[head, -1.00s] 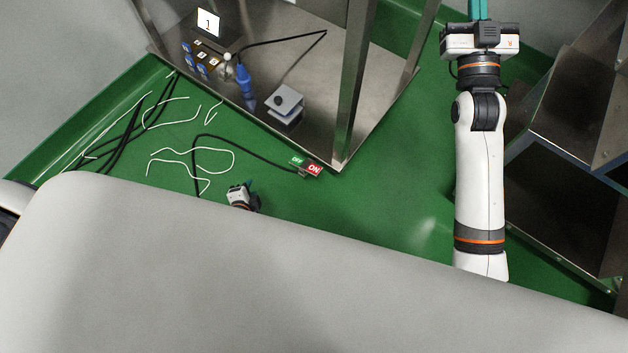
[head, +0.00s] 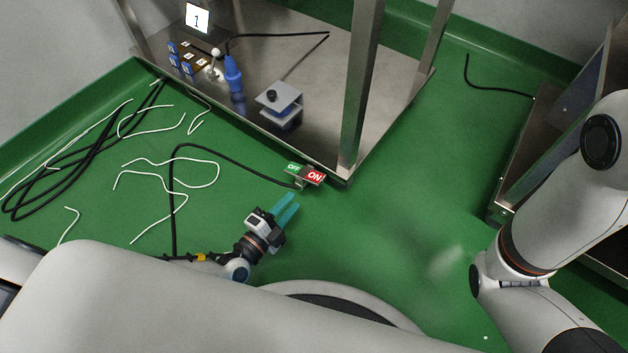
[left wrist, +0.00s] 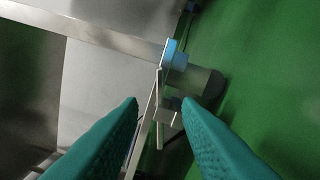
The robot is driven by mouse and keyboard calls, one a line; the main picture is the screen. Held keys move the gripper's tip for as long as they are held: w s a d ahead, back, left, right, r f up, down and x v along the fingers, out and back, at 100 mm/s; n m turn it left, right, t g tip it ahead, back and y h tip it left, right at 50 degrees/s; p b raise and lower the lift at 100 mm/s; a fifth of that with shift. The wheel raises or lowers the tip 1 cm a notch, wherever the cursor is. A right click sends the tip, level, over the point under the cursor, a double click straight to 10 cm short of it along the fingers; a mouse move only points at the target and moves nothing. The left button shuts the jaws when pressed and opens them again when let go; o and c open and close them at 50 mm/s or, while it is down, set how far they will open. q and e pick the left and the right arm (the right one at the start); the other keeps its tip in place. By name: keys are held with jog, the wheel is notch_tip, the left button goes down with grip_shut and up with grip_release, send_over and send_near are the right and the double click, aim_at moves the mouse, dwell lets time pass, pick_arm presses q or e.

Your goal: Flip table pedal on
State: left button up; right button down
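The table pedal (head: 305,174) is a small rocker with a green OFF side at the left and a red ON side at the right. It sits low at the near corner of the steel table (head: 345,183), with a black cable running from it. My left gripper (head: 292,203), with teal fingers, is just short of the pedal and below it in the head view. In the left wrist view the fingers (left wrist: 161,103) are apart with nothing gripped. The pedal (left wrist: 168,114) appears nearly edge-on ahead between the fingertips. My right gripper is out of view.
A grey foot switch (head: 279,98), a blue bottle-shaped item (head: 233,74) and a number 1 sign (head: 198,18) stand on the steel surface. White cords (head: 165,165) and black cables lie on the green floor at left. Steel furniture (head: 530,150) stands at right.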

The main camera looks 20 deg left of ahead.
aim_at(314, 176)
pick_arm(q)
jog(key=b+x, duration=0.2)
jog(key=x, duration=0.7)
jog(key=shift+w+f, duration=0.1)
jog(key=shift+w, duration=0.1)
jog(key=shift+w+d+b, duration=0.25)
jog(key=shift+w+b, duration=0.1)
jog(key=shift+w, duration=0.3)
jog(key=shift+c, duration=0.5)
grip_shut()
